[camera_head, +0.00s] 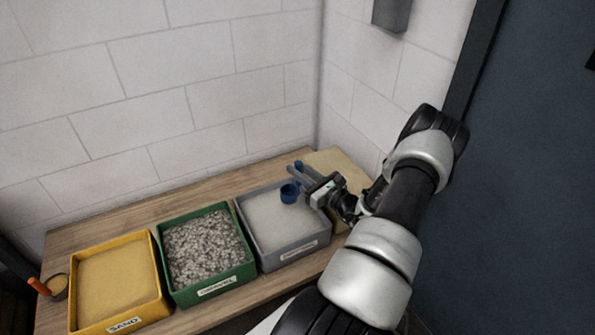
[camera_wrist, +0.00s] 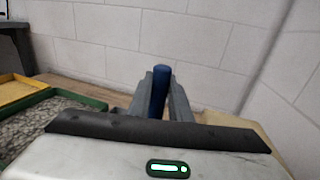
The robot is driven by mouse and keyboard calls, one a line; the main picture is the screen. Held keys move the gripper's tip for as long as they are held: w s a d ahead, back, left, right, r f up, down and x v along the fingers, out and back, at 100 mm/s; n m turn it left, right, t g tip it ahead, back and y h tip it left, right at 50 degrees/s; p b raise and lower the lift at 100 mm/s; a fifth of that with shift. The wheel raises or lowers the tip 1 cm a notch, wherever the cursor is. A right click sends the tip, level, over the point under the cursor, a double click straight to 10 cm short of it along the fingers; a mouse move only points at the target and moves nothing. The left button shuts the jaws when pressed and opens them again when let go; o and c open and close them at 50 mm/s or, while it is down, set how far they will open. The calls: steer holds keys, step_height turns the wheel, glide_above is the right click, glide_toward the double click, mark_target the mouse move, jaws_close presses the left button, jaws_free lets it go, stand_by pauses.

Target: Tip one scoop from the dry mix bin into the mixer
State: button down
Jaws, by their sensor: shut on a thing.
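A blue scoop (camera_head: 289,194) is held by my gripper (camera_head: 303,177). Its cup is over the grey bin (camera_head: 293,256), close to the pale powder in it; I cannot tell whether it touches the powder or holds any. The grey bin's label is too small to read surely. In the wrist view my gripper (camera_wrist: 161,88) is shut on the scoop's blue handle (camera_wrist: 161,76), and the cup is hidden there. The mixer is not recognisable in either view.
A green gravel bin (camera_head: 212,290) and a yellow sand bin (camera_head: 73,308) stand left of the grey bin on a wooden bench (camera_head: 185,192). An orange-handled scoop (camera_head: 40,287) lies at far left. A beige block-like thing (camera_head: 345,172) is behind my gripper, near the wall corner.

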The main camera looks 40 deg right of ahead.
steer(key=shift+f+b, duration=4.65)
steer(key=shift+f, duration=2.05)
steer(key=shift+w+a+r+p, duration=0.1)
steer(key=shift+a+r+p, duration=0.15)
steer(key=shift+a+p, duration=0.1)
step_height(320, 180, up, 15)
steer(key=p, duration=1.3)
glide_above(295, 197)
steer(key=a, duration=0.3)
steer(key=shift+d+r, duration=0.2)
